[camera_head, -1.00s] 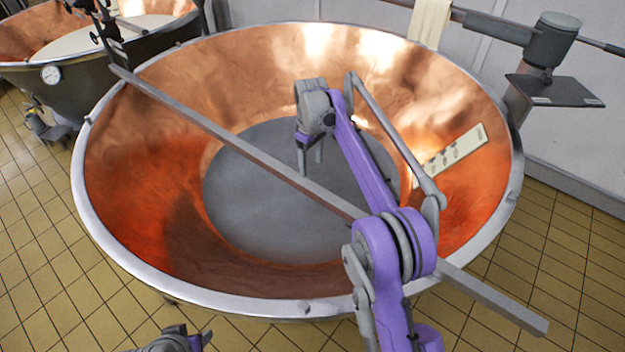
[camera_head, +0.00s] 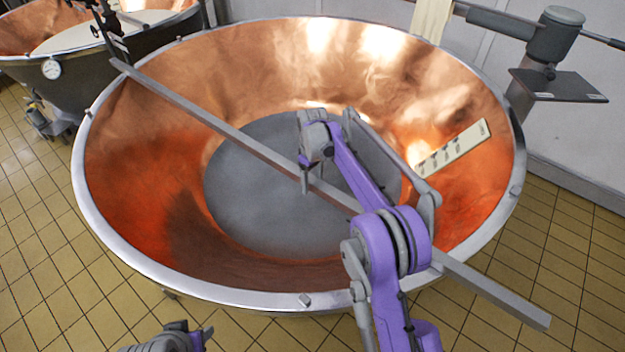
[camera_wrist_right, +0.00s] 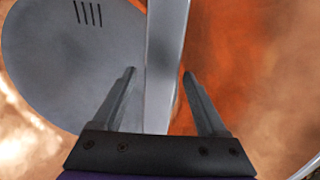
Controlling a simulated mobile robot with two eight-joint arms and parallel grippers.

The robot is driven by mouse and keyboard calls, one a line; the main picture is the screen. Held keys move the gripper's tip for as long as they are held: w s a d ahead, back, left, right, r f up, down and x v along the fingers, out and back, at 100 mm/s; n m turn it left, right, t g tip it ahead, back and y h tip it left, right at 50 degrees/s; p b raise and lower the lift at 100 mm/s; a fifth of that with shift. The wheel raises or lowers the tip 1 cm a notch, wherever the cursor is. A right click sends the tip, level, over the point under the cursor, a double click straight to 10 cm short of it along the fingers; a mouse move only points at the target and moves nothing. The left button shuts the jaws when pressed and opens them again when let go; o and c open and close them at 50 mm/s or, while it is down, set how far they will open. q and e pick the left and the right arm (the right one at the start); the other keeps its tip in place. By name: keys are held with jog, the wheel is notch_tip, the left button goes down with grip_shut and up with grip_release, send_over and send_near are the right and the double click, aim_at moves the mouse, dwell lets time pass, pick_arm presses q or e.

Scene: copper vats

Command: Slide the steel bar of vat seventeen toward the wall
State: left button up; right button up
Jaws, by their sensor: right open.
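The long grey steel bar (camera_head: 215,122) lies slanting across the copper vat (camera_head: 130,170), from the far left rim to the near right rim, where its end juts out over the floor. My right gripper (camera_head: 306,186) is over the middle of the vat, with its fingers at the bar. In the right wrist view the bar (camera_wrist_right: 167,60) runs between the two spread fingers of the open gripper (camera_wrist_right: 158,76); I see no grip on it. My left gripper (camera_head: 203,338) shows only partly at the bottom edge, and its jaw state is unclear.
A pale slotted plate (camera_head: 455,148) rests against the vat's inner right wall. A post with a dark shelf (camera_head: 558,86) stands at the right by the wall. Another vat (camera_head: 75,80) is at the far left.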

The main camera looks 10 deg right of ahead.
grip_shut()
dwell(1.3)
